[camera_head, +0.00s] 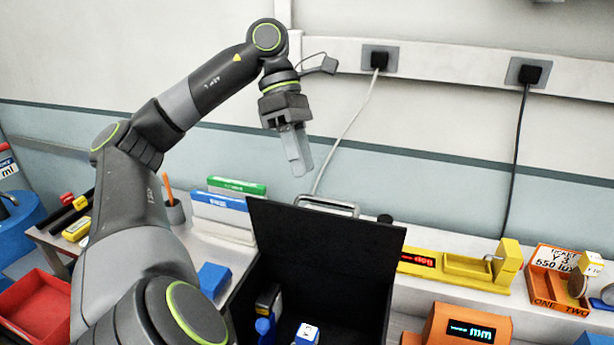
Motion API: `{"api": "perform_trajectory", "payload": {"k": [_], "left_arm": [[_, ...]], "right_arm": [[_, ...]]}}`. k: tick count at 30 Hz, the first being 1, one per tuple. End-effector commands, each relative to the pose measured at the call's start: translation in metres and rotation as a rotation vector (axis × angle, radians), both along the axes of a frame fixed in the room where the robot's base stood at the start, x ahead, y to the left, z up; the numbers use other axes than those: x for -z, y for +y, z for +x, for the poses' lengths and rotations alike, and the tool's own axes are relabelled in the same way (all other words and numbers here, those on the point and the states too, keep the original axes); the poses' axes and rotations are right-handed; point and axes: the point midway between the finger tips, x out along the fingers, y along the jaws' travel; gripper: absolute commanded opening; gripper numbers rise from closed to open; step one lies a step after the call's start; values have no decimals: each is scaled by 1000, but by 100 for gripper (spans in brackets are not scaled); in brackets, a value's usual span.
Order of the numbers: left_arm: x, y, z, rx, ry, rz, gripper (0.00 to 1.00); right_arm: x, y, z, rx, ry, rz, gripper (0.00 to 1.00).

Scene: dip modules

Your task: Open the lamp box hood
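The black lamp box (345,255) stands at the bottom middle, its dark interior showing. A large flat black panel stands upright and leans back, and a grey handle (328,205) shows behind its top edge. I take the panel to be the raised hood. A white block (306,334) with a dark mark and a blue item (265,328) are inside. My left gripper (297,153) hangs in the air above the panel's top edge, apart from it. Its fingers point down and look pressed together with nothing between them. My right gripper is not in view.
Left of the box are blue and green boxes (228,200), a blue block (214,278) and a red tray (40,308). A yellow device (465,268), an orange display unit (468,329) and an orange bin (556,285) stand to the right. Cables hang from wall sockets behind.

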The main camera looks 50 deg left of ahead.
Motion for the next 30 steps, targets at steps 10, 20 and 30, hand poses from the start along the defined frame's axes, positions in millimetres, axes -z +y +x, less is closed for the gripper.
{"api": "perform_trajectory", "payload": {"k": [10,20,30], "left_arm": [[-56,28,3,-2,4,0,33],[-87,45,5,-2,3,0,33],[-103,57,6,0,2,1,33]], "right_arm": [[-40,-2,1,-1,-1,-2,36],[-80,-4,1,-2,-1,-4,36],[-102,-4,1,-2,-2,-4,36]]}}
